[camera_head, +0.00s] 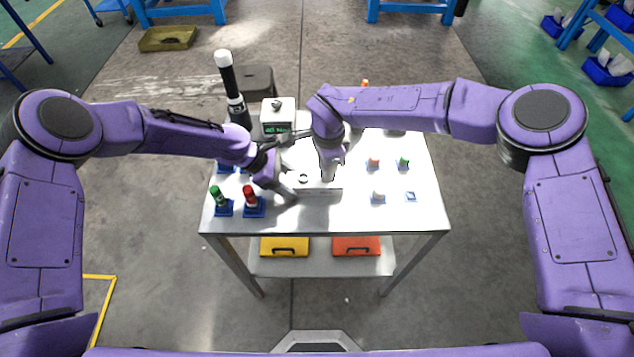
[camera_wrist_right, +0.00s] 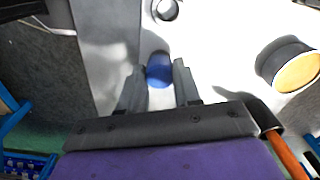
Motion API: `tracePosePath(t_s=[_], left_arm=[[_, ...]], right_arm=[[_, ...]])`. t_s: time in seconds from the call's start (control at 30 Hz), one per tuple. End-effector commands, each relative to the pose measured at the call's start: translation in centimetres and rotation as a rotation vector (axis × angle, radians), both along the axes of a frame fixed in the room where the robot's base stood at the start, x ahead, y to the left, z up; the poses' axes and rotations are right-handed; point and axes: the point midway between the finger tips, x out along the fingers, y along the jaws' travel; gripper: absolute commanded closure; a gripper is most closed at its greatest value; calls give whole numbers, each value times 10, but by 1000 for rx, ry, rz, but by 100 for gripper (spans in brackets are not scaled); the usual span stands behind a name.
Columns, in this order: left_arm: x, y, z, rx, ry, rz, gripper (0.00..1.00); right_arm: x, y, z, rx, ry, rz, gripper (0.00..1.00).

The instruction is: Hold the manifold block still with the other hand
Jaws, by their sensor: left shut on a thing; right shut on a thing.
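The manifold block (camera_head: 318,184) is a pale block on the white table, with a dark round hole in its top near the left end. My left gripper (camera_head: 291,178) comes in from the left and is shut on the block's left end. My right gripper (camera_head: 328,177) points down over the block's right part. In the right wrist view its two fingers (camera_wrist_right: 158,84) are closed about a small round blue part (camera_wrist_right: 159,70). A round port (camera_wrist_right: 165,9) shows beyond it. In the head view the blue part is hidden by my right gripper.
Red (camera_head: 250,197) and green (camera_head: 217,196) parts stand in blue holders at left. Orange (camera_head: 374,162), green (camera_head: 404,162) and white (camera_head: 378,195) parts stand at right. A device with a green display (camera_head: 278,117) and a black-and-white post (camera_head: 231,88) stand behind.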

Motion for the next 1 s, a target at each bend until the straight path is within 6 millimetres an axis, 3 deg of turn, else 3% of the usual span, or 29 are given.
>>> tracePosePath(t_s=[0.23, 0.5, 0.8, 1.0], left_arm=[[0, 1, -1, 2, 0, 2, 78], [0, 1, -1, 2, 0, 2, 78], [0, 1, -1, 3, 0, 2, 78], [0, 2, -1, 3, 0, 2, 78]], right_arm=[[1, 0, 1, 1, -2, 23, 100], [1, 0, 2, 0, -1, 427, 100], [1, 0, 2, 1, -2, 474, 100], [1, 0, 2, 1, -2, 808, 100]])
